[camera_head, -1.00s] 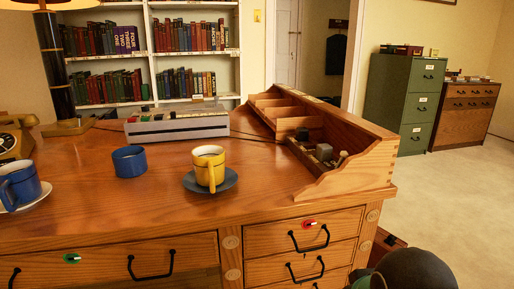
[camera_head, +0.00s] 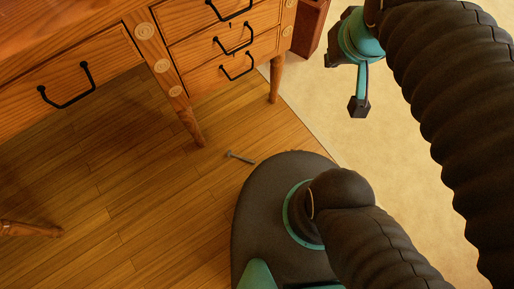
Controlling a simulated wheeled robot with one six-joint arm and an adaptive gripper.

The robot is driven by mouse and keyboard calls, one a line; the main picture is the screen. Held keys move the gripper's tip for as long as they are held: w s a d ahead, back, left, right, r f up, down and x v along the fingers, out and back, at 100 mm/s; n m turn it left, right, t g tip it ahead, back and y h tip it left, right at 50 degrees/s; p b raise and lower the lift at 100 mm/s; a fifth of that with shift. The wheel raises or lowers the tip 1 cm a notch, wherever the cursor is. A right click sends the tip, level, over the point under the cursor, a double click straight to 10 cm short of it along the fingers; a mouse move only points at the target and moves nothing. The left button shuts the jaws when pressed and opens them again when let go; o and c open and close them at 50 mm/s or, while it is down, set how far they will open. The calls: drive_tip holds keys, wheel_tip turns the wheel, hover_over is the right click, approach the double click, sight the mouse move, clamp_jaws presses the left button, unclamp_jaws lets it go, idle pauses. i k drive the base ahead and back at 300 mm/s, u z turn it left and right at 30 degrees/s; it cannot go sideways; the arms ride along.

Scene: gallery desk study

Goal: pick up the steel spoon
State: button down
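A small grey metallic object (camera_head: 240,157) lies on the wooden floor, just right of a desk leg and close to my dark base. It has a thin shaft with a wider left end; it may be the steel spoon, but it is too small to tell. My gripper (camera_head: 359,106) hangs at the upper right over the pale carpet, well to the right of this object and apart from it. Only a teal part and a dark tip show, so its opening cannot be judged. Nothing is seen held in it.
The wooden desk (camera_head: 112,68) with black-handled drawers fills the upper left. Its legs (camera_head: 187,122) stand close to the grey object. Bare wooden floor (camera_head: 130,215) lies to the left, and pale carpet (camera_head: 400,165) to the right.

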sight(229, 153)
drive_tip(key=z, duration=0.85)
drive_tip(key=k, duration=0.45)
drive_tip(key=u, duration=1.5)
drive_tip(key=k, duration=0.4)
drive_tip(key=u, duration=0.35)
